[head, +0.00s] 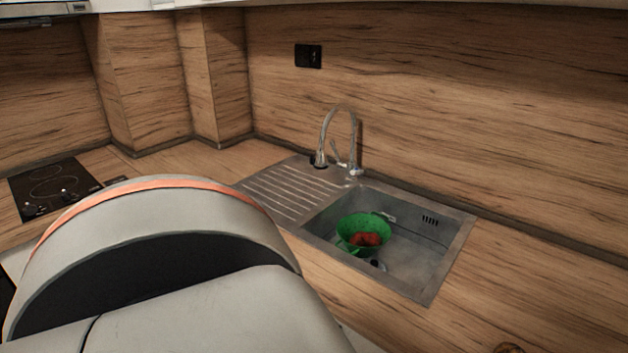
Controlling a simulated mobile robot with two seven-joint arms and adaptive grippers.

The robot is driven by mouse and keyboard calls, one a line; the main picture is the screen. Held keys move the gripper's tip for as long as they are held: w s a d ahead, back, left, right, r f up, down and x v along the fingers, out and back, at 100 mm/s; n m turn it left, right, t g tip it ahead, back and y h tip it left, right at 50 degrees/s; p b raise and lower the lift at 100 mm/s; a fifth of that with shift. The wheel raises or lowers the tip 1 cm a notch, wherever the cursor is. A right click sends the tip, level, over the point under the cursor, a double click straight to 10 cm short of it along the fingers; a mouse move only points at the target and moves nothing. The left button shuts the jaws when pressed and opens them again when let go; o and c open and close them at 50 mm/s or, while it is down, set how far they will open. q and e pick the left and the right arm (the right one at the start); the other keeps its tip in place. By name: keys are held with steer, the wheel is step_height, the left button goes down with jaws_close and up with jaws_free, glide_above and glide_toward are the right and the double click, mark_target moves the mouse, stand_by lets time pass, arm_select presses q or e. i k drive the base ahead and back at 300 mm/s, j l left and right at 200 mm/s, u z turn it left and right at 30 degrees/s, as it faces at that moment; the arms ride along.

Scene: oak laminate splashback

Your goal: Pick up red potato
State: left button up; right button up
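A small red thing (366,239), which looks like the red potato, lies inside a green colander (352,229). The colander sits in the metal sink basin (404,262), toward its left side. My own large grey arm link with an orange band fills the lower left of the head view. Neither of my grippers shows in the head view, so their state and place are hidden.
A tall curved faucet (340,138) stands behind the basin. A ribbed drainboard (288,190) lies left of it. A black cooktop (53,189) is at the far left. The wooden counter right of the sink is clear.

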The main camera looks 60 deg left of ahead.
mark_target(371, 239)
steer(key=u, duration=1.5)
